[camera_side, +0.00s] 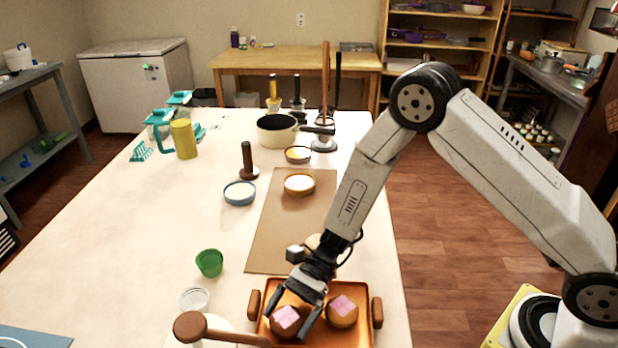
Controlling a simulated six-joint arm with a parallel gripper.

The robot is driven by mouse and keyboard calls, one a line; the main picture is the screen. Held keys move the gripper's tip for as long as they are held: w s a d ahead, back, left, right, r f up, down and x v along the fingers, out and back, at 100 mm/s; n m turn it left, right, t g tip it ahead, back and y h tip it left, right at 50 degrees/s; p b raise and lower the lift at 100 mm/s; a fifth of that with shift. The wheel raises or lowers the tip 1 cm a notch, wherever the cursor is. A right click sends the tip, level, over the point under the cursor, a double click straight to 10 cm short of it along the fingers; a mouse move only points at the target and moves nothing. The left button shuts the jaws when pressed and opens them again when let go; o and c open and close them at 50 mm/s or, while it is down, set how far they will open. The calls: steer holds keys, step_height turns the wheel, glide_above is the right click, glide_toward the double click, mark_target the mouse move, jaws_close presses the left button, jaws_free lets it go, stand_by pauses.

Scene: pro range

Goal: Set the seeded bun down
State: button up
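A second pink-topped bun (342,311) sits to the right in the same tray, beside the right finger. No seeds can be made out on either bun. A pale round thing (314,241) is partly hidden behind my wrist on the brown board (286,222); I cannot tell what it is.
A green cup (209,263), a white cup (194,298) and a brown round-ended handle (190,327) are left of the tray. Bowls (240,194) (299,185), a brown-handled tool (247,163) and a pot (276,131) stand farther back. The table's left middle is clear.

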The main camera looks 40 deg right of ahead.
steer(key=shift+r, duration=0.2)
steer(key=v, duration=1.2)
stand_by(0.5)
steer(key=shift+s+d+n+h, duration=0.2)
steer(key=shift+s+n+h, duration=0.2)
steer(key=shift+s+h, duration=0.1)
steer(key=s+d+n+h, duration=0.2)
steer(key=s+d+r+n+h, duration=0.1)
steer(key=s+d+n+h, duration=0.3)
steer(key=h, duration=0.1)
steer(key=shift+s+d+r+t, duration=0.15)
steer(key=shift+r+t, duration=0.1)
steer(key=shift+t, duration=0.15)
steer(key=s+d+r+n+t+h, duration=0.2)
steer(key=d+r+n+t+h, duration=0.2)
steer(key=n, duration=0.4)
steer(key=shift+d+t+h, duration=0.5)
steer(key=shift+d+t, duration=0.1)
steer(key=shift+d, duration=0.15)
